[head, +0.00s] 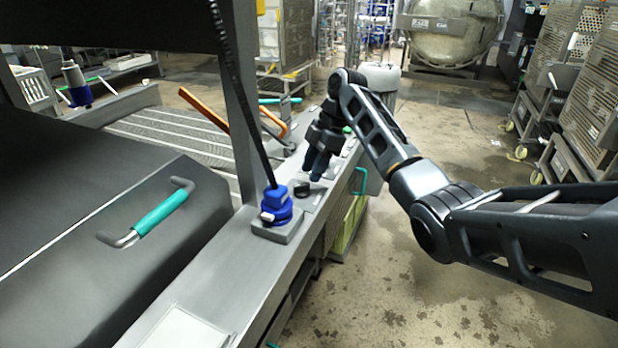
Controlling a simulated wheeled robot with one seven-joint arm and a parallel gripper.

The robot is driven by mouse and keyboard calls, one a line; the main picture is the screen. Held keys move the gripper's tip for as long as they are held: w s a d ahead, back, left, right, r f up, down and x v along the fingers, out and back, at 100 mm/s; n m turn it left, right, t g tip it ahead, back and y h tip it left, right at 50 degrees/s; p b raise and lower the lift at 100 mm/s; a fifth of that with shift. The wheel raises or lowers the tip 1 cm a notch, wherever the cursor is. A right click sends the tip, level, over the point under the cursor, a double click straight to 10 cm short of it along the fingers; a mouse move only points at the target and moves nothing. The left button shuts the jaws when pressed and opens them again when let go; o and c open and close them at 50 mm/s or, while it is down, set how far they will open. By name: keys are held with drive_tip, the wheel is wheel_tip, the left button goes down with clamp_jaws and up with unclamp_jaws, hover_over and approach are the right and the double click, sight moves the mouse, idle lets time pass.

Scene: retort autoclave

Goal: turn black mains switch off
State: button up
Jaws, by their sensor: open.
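A black knob (302,189), which looks like the mains switch, sits on a grey plate on the metal ledge. Its exact setting is too small to read. My gripper (316,166) points down just behind and above the knob, slightly to its right. Its dark fingers look open, with nothing seen between them. They appear close to the knob, but I cannot tell whether they touch anything.
A blue connector (275,205) with a black cable stands on the ledge in front of the knob. A grey post (239,120) rises to the left. A dark cover with a teal handle (160,212) fills the left. Orange levers (205,109) stand behind. Open floor lies right.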

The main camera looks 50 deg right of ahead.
drive_tip(key=shift+v, duration=2)
drive_tip(key=shift+s, duration=0.1)
